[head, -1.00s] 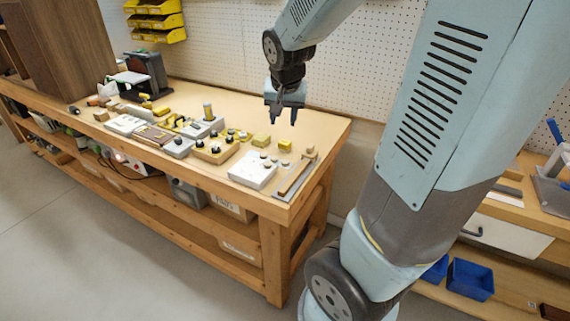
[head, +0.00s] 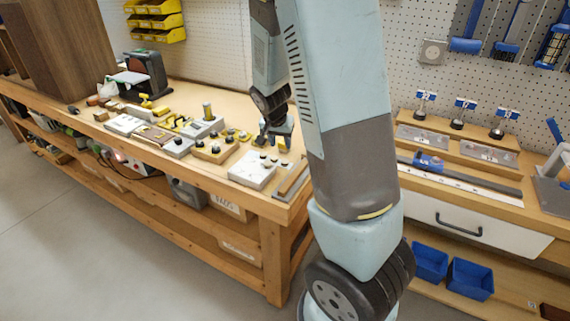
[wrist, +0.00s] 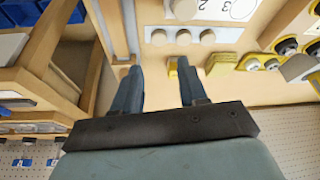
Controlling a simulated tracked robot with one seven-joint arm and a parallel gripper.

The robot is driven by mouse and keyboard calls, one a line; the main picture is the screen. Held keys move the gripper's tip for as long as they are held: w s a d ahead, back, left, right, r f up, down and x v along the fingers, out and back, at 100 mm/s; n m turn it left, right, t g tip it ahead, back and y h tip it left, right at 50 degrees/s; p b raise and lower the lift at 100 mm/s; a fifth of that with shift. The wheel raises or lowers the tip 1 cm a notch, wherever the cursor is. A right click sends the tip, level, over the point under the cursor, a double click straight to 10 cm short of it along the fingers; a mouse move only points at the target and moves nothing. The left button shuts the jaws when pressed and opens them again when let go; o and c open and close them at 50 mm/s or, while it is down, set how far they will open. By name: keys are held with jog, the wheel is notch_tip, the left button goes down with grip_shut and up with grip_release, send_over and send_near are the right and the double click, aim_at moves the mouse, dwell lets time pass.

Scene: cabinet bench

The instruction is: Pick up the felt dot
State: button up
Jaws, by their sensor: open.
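I cannot tell for sure which is the felt dot. My gripper (wrist: 159,68) is open and empty, its fingertips just short of this row. A yellow block (wrist: 173,66) shows near the right finger. In the head view my gripper (head: 276,145) is low over the bench's right end, behind the white block (head: 252,171), and hides part of the small pieces there.
The wooden bench (head: 225,107) carries several fixtures with knobs and yellow parts to the left. A wooden strip (head: 292,178) lies at its right end. A pegboard wall (head: 215,50) stands behind. Bare bench top lies behind the fixtures.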

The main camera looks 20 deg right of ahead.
send_over(285, 160)
jog(key=s+a, duration=0.2)
notch_tip(285, 160, down, 6)
jog(key=shift+s+r, duration=0.15)
jog(key=shift+r, duration=0.05)
jog(key=shift+x, duration=2.55)
jog(key=shift+d, duration=0.15)
jog(key=shift+c, duration=0.2)
jog(key=c, duration=0.7)
jog(key=shift+r, duration=0.1)
